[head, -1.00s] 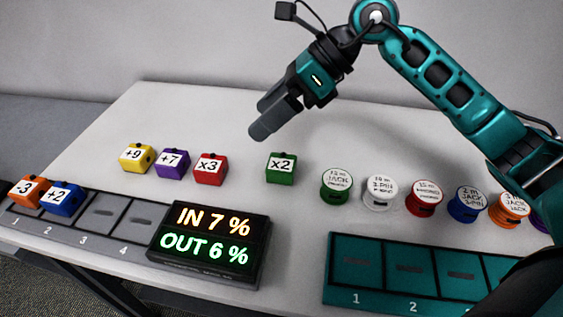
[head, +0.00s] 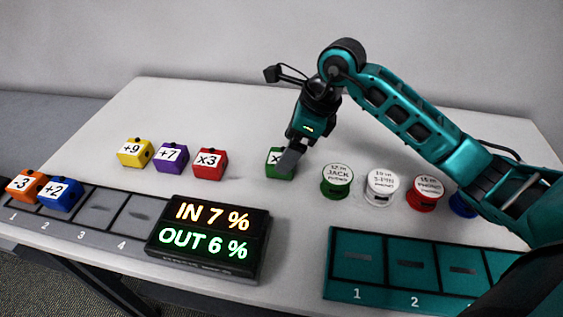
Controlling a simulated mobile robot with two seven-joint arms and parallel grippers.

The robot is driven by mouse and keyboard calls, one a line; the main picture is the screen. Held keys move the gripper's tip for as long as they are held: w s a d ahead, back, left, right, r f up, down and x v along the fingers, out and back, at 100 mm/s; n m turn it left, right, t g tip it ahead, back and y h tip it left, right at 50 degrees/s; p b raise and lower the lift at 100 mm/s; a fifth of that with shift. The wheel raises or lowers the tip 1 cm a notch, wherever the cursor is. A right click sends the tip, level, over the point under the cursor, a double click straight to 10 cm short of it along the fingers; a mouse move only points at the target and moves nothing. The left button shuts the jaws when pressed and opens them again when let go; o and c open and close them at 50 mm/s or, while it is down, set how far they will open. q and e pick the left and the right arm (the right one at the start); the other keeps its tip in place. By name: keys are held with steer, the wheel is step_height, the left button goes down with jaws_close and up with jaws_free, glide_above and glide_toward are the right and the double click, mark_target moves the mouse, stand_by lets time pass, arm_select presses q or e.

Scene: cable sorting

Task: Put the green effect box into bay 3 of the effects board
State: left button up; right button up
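The green effect box (head: 274,170), marked x2 in the earlier frame, stands on the table right of the red box. My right gripper (head: 289,160) is at the box, its fingers pointing down and covering the right part of the label. I cannot tell whether its fingers are apart or touching the box. The grey effects board (head: 82,237) lies at the front left. Its bay 3 (head: 98,208) is empty, and so is bay 4 (head: 139,215). An orange box (head: 27,187) sits in bay 1 and a blue box (head: 60,194) in bay 2. My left gripper is out of view.
Yellow (head: 134,152), purple (head: 171,158) and red (head: 209,164) boxes stand in a row left of the green one. Several cable spools, the green one (head: 336,181) nearest, stand to the right. A display (head: 211,238) reads IN 7 %, OUT 6 %. A teal board (head: 385,290) lies front right.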

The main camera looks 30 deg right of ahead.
mark_target(275, 152)
steer(key=x, duration=0.4)
steer(key=shift+w+a+f, duration=0.1)
steer(key=shift+w+f, duration=0.05)
steer(key=shift+f, duration=0.15)
steer(key=shift+r, duration=0.1)
steer(key=c, duration=1.2)
steer(key=shift+c, duration=0.2)
steer(key=shift+r, duration=0.1)
